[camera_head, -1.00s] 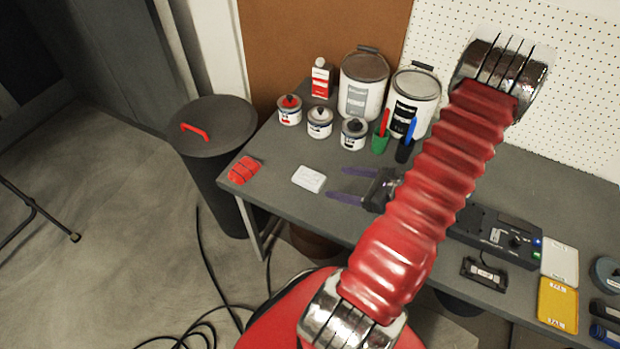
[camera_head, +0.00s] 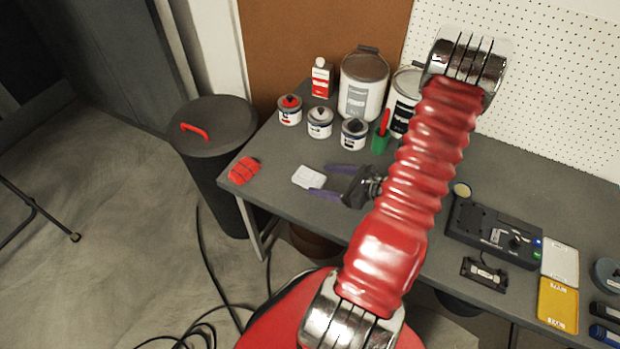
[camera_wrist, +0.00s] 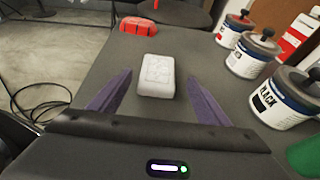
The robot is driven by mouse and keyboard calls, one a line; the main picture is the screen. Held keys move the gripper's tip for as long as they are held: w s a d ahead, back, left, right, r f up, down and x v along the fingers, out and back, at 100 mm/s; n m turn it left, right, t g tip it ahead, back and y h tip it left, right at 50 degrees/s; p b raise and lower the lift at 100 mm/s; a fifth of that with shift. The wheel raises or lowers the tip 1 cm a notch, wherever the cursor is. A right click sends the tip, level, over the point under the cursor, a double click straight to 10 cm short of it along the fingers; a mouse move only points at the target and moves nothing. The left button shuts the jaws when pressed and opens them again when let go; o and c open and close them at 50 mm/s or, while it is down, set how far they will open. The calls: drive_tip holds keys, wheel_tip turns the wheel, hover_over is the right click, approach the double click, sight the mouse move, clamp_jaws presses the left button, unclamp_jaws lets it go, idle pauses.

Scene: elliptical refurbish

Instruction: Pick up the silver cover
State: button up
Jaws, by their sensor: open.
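The silver cover (camera_head: 308,177), a small pale block with rounded corners, lies flat on the grey table. It also shows in the wrist view (camera_wrist: 157,77), with a faint raised pattern on top. My gripper (camera_head: 325,182) is open with purple fingers. In the wrist view its fingertips (camera_wrist: 158,90) stand on either side of the cover's near part, apart from it. In the head view the near finger overlaps the cover's right corner. The jaws hold nothing.
A red block (camera_head: 244,171) lies at the table's left edge. Small paint cans (camera_head: 320,122) stand behind my gripper, with larger cans (camera_head: 362,85) further back. A dark bin (camera_head: 213,140) stands beyond the left edge. A black device (camera_head: 492,233) is on the right.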

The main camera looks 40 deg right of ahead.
sight(314, 178)
drive_tip(key=shift+x, duration=2.1)
drive_tip(key=shift+a, duration=0.15)
drive_tip(key=shift+c, duration=0.4)
drive_tip(key=c, duration=1.2)
